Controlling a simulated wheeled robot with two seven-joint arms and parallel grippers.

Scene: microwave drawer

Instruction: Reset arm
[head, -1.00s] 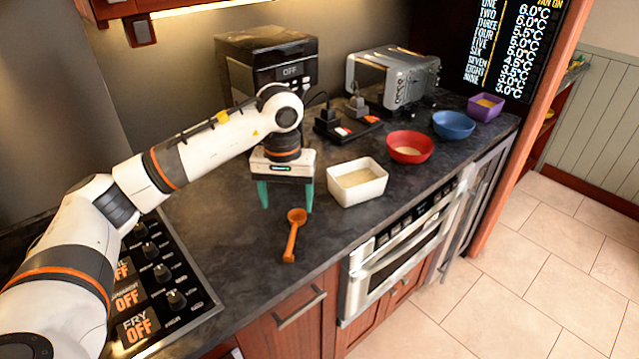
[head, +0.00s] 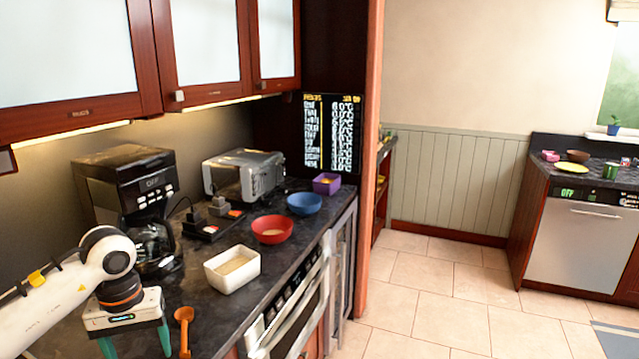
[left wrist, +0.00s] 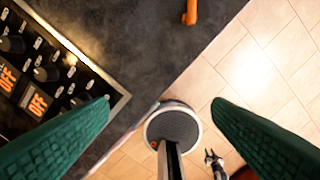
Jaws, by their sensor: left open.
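My left arm comes in from the left in the head view. Its gripper (head: 135,346) is over the dark counter, left of an orange spoon (head: 183,330), with its green fingers spread apart and its fingertips cut off by the lower frame edge. In the left wrist view the gripper (left wrist: 160,103) is open, with nothing between its fingers. Part of the orange spoon (left wrist: 190,12) shows at the top of that view. A small dark jointed part low in the left wrist view may be my right gripper (left wrist: 213,159); its jaw state is unclear.
A coffee maker (head: 128,185) and a toaster (head: 243,174) stand behind. Open tiled floor (head: 440,290) lies to the right.

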